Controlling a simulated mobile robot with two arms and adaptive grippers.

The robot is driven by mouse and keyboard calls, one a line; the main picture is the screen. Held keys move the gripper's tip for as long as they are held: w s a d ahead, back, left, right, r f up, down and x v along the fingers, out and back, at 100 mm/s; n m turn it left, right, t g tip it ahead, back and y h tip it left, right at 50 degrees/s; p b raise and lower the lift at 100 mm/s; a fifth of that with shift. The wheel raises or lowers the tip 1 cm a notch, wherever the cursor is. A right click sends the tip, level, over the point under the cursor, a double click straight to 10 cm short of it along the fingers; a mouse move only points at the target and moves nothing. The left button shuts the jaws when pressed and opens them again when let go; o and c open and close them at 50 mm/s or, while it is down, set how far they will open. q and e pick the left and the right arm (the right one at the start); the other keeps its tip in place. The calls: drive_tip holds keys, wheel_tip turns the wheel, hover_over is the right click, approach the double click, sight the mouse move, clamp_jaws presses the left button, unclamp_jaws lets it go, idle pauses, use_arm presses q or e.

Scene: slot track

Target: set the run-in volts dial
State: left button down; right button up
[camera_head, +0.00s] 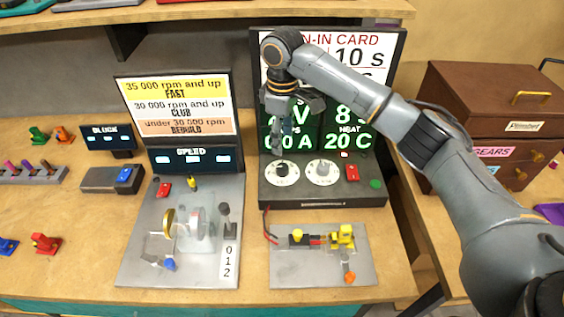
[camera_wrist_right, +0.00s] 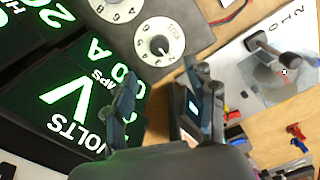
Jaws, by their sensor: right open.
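The run-in box (camera_head: 330,192) is dark, with two white dials on its top. The left dial (camera_head: 282,173) has a black knob and the right dial (camera_head: 322,172) a grey one; their labels are too small to read. In the right wrist view the black-knobbed dial (camera_wrist_right: 159,44) lies just beyond my fingertips. My right gripper (camera_head: 281,146) is open and empty, above and behind the left dial, in front of the display. The display (camera_head: 340,140) shows green readings including 20 C; my gripper partly hides the volts figure. My left gripper is not in view.
A red switch (camera_head: 352,173) and a green button (camera_head: 375,184) sit right of the dials. A grey plate with yellow clamps (camera_head: 320,265) lies in front. A test stand (camera_head: 190,235) is to the left. A brown drawer chest (camera_head: 480,110) stands at right.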

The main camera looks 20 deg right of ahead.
sight(282, 167)
wheel_tip(282, 167, down, 9)
drive_tip(key=shift+f+p, duration=0.15)
drive_tip(key=shift+p, duration=0.4)
drive_tip(key=shift+f, duration=0.45)
drive_tip(key=c, duration=1.2)
drive_tip(key=shift+o, duration=0.2)
drive_tip(key=shift+r+m+p, duration=0.25)
drive_tip(key=shift+m+p, duration=0.05)
drive_tip(key=shift+p, duration=0.55)
drive_tip(key=m+p, duration=0.4)
drive_tip(key=p, duration=0.2)
drive_tip(key=shift+m, duration=0.3)
drive_tip(key=shift+f+m+p, duration=0.15)
drive_tip(key=shift+m+p, duration=1.55)
drive_tip(key=shift+p, duration=0.2)
drive_tip(key=shift+w, duration=0.1)
